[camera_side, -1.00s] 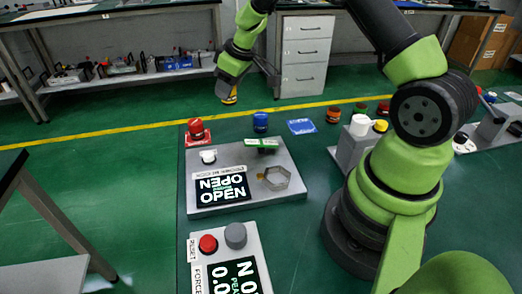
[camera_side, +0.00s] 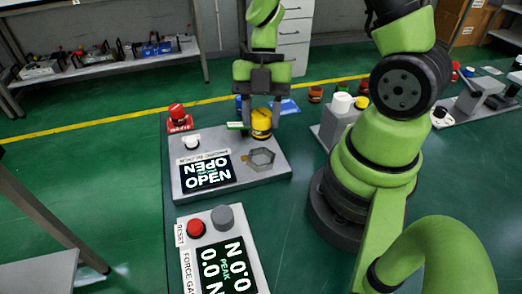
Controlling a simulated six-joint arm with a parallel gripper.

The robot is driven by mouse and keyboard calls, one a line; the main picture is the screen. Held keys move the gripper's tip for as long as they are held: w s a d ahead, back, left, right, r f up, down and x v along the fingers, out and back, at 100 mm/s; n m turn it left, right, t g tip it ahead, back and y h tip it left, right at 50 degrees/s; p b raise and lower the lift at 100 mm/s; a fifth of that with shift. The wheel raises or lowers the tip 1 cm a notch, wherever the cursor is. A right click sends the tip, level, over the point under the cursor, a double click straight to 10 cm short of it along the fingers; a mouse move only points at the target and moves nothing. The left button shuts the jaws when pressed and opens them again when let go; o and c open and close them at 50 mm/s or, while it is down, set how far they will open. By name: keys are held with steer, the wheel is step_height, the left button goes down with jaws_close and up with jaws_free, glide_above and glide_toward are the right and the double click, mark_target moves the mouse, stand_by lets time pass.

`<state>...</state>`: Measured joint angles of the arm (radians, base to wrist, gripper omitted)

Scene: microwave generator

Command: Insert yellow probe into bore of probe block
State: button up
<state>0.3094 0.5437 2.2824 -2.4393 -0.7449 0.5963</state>
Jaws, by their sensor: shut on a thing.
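My gripper (camera_side: 260,112) is shut on a yellow round piece (camera_side: 261,122) with dark bands. It holds the piece over the back of the grey panel, behind the hexagonal recess (camera_side: 261,158). Whether the piece touches the panel cannot be told. A grey block (camera_side: 333,131) right of the panel carries a white knob (camera_side: 342,102) and a small yellow cap (camera_side: 361,102). I cannot tell for certain which yellow item is the probe. No open bore is clearly visible.
A force gauge box (camera_side: 187,262) stands in front. Several coloured pots, including an orange one (camera_side: 315,94), stand behind. Green surface is free between panel and block.

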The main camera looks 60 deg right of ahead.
steer(key=shift+f, duration=3.7)
steer(key=shift+f, duration=0.2)
steer(key=o, duration=1)
steer(key=shift+r, duration=0.1)
